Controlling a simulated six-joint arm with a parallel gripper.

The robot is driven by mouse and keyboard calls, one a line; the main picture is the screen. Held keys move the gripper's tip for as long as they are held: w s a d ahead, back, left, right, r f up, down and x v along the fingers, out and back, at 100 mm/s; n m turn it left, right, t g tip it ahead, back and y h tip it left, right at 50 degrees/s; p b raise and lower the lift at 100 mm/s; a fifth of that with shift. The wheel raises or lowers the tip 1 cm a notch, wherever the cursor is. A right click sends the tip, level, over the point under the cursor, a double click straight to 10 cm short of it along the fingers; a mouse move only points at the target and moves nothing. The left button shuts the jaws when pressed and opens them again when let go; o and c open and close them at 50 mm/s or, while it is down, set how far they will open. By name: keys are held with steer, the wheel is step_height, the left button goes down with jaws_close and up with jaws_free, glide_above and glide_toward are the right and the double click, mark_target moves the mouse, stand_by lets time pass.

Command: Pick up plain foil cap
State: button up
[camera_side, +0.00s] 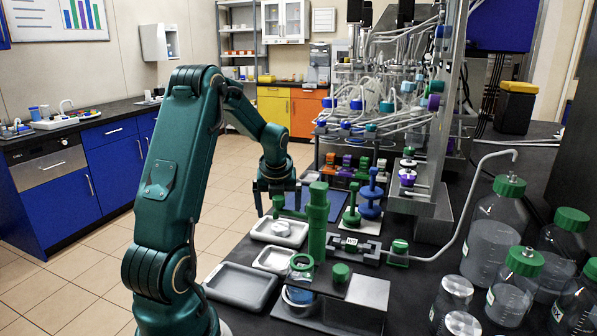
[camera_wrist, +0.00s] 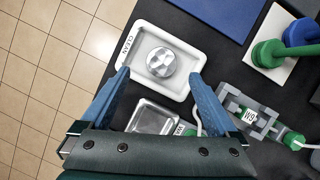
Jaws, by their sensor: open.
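A silver foil cap (camera_wrist: 161,61) with a faceted, crinkled top sits in a white tray (camera_wrist: 190,42) marked "CLEAN" in the wrist view. In the side view the cap (camera_side: 281,228) looks small and pale in its tray (camera_side: 297,239) near the bench's left edge. My gripper (camera_wrist: 160,76) is open and empty, with its blue fingers to the left and right of the cap in the wrist picture. In the side view my gripper (camera_side: 278,204) hangs above the tray, apart from the cap, pointing down.
A second, smaller tray (camera_wrist: 153,117) lies just below the clean tray. A grey clamp fixture (camera_wrist: 247,117) and a green spool-shaped part (camera_wrist: 270,53) stand to the right. A tall green post (camera_side: 317,222) rises close to my gripper. Glass bottles (camera_side: 492,235) stand at right.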

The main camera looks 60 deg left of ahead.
mark_target(280, 225)
steer(key=shift+x, duration=2.85)
steer(key=shift+w, duration=0.1)
